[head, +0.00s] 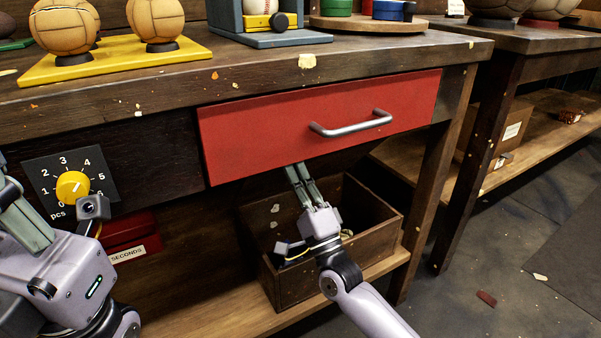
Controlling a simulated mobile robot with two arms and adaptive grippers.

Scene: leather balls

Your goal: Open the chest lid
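A dark wooden chest (378,248) stands on the lower shelf under the workbench. I see into its open top, with a few pale bits inside; I cannot make out a lid clearly. My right gripper (295,167) is in front of and above the chest, pointing up, its fingertips close to the lower edge of the red drawer. Its fingers lie near each other, and I cannot tell whether they are apart. My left gripper (10,190) is at the left edge, partly cut off, near the dial panel; its opening is unclear.
A red drawer (260,135) with a metal handle (350,126) is in the bench front. A yellow dial (72,187) is at left, above a red box (128,228) labelled SECONDS. Leather balls (66,24) stand on the bench. The floor at right is mostly clear.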

